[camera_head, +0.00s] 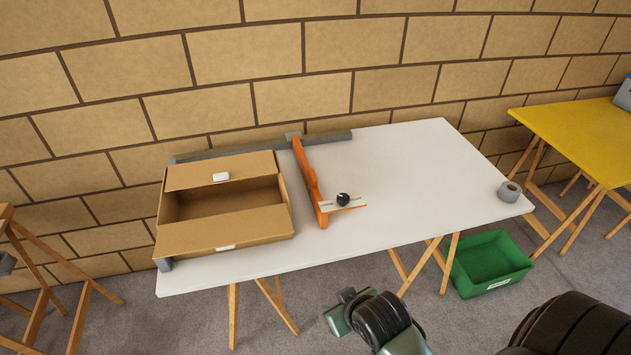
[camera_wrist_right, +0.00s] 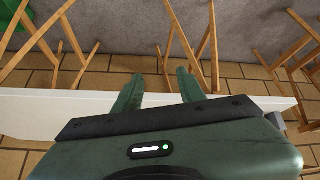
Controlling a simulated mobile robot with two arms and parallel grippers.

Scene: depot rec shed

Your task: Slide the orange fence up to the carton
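The orange fence (camera_head: 306,174) stands on the white table (camera_head: 420,180), its far end at the grey rail (camera_head: 325,139) along the back edge. A pale plate with a black knob (camera_head: 343,199) sticks out to the right at its near end. The open brown carton (camera_head: 224,238) stands left of the fence, flaps spread. A narrow strip of bare table shows between them. My right gripper (camera_head: 343,308) is in front of the table's near edge, apart from the fence. In the right wrist view its two fingers (camera_wrist_right: 160,90) are spread with nothing between them. My left gripper is not in view.
A small grey block (camera_head: 164,265) sits at the carton's near left corner. A grey tape roll (camera_head: 509,191) lies at the table's right end. A green bin (camera_head: 490,264) is on the floor below. A yellow table (camera_head: 575,135) stands at right. The table right of the fence is mostly clear.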

